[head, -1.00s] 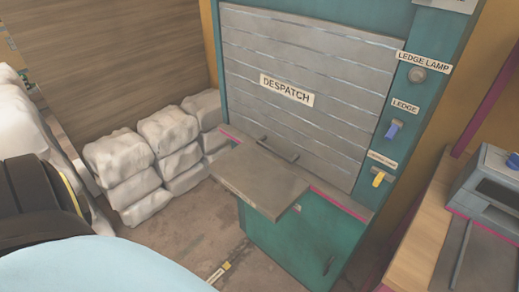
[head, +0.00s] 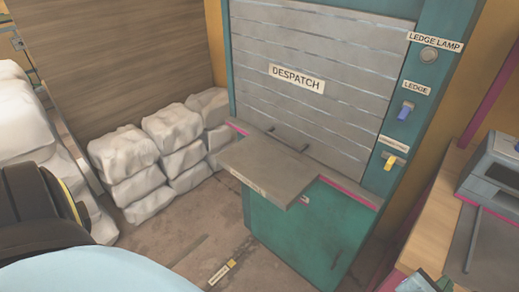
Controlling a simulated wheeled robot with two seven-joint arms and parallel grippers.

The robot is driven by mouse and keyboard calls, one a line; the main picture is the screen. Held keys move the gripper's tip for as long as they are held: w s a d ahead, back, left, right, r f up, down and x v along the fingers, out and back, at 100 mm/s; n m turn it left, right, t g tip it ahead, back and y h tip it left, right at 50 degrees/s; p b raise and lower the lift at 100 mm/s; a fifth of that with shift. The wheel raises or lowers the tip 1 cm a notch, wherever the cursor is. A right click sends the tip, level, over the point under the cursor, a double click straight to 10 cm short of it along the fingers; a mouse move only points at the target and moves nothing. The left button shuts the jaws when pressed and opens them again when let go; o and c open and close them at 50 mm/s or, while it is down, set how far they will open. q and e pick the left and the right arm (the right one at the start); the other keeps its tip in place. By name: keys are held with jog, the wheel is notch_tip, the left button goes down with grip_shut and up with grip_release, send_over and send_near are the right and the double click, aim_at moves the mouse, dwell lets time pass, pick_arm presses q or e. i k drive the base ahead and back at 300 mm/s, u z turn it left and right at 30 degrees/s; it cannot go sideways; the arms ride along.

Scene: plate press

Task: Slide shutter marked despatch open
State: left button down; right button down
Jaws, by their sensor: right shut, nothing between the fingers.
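The grey slatted shutter (head: 330,60) fills the teal-framed opening, with a white plate marked DESPATCH (head: 297,79) on it. Its slats reach down to the sill, so it looks shut. A low handle (head: 288,137) with two dark mounts sits near its bottom edge, just behind a grey ledge (head: 265,170) that juts out flat. A black and light-blue part of my arm (head: 90,275) fills the lower left corner, well short of the shutter. My right gripper's fingertips cannot be made out and nothing is held. My left gripper is not seen.
Right of the shutter are a round lamp marked LEDGE LAMP (head: 429,55), a blue switch marked LEDGE (head: 405,110) and a yellow switch (head: 390,161). White sacks (head: 150,155) are stacked at left. A wooden bench (head: 430,240) stands at right.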

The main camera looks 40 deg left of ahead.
aim_at(320, 81)
jog(key=k, duration=0.35)
jog(key=u, duration=2.45)
jog(key=i, duration=1.6)
jog(key=z, duration=2)
